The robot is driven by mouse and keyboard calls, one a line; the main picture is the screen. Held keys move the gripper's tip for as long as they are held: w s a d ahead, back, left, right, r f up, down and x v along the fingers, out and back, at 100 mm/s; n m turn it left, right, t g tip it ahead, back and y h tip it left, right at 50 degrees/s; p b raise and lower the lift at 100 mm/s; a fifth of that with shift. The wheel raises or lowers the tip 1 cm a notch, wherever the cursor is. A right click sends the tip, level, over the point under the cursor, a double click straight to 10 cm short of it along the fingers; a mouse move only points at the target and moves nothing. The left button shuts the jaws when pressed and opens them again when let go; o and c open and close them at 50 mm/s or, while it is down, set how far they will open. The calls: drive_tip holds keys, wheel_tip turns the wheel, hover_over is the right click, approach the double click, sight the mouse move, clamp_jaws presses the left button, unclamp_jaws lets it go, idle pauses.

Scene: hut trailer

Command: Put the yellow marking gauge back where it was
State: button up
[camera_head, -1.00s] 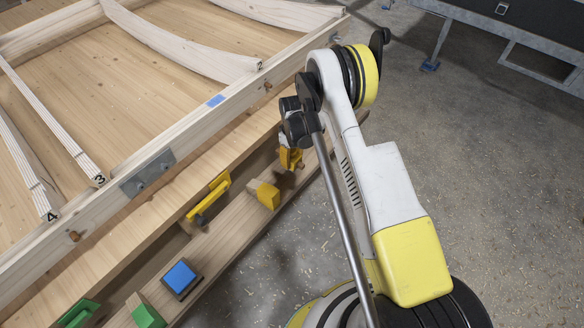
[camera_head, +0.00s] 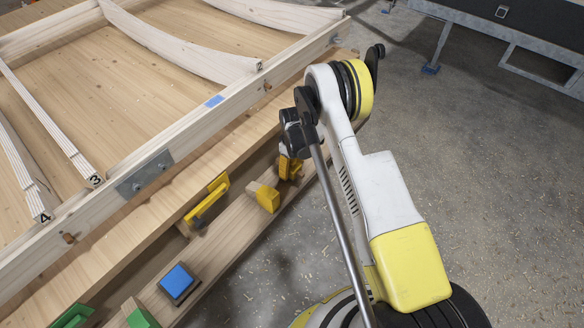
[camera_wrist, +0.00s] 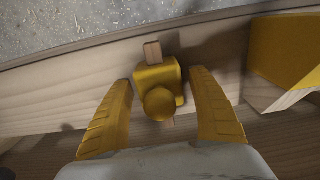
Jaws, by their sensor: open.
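The yellow marking gauge (camera_wrist: 150,82) shows in the wrist view as a yellow block with a round knob and a short wooden stem end. It is over or on the wooden ledge. My gripper (camera_wrist: 160,105) is open, with one ribbed yellow finger on each side of the gauge and gaps visible between. In the head view my gripper (camera_head: 290,168) is low at the ledge by the long bench. There the gauge cannot be told apart from the yellow fingers. Whether the gauge rests fully on the ledge is unclear.
A yellow-and-wood block (camera_head: 267,198) stands close beside my gripper on the ledge (camera_head: 228,232). Farther along are a yellow-handled tool (camera_head: 208,203), a blue block (camera_head: 178,281) and green pieces (camera_head: 140,317). A wooden frame (camera_head: 175,142) lies alongside.

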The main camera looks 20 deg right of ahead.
drive_tip(key=s+r+m+t+p, duration=0.15)
drive_tip(key=s+r, duration=0.25)
drive_tip(key=r, duration=1.5)
drive_tip(key=s+r+m+t+p, duration=0.1)
drive_tip(key=s+r+p, duration=0.2)
drive_tip(key=r, duration=1.6)
drive_tip(key=s+r+m+t, duration=0.2)
drive_tip(key=s+r, duration=0.6)
drive_tip(key=s, duration=0.1)
drive_tip(key=s+r+m+t, duration=0.1)
drive_tip(key=s+m+t, duration=0.1)
drive_tip(key=s, duration=1.2)
drive_tip(key=shift+r+m+t, duration=0.15)
drive_tip(key=shift+m+t, duration=0.2)
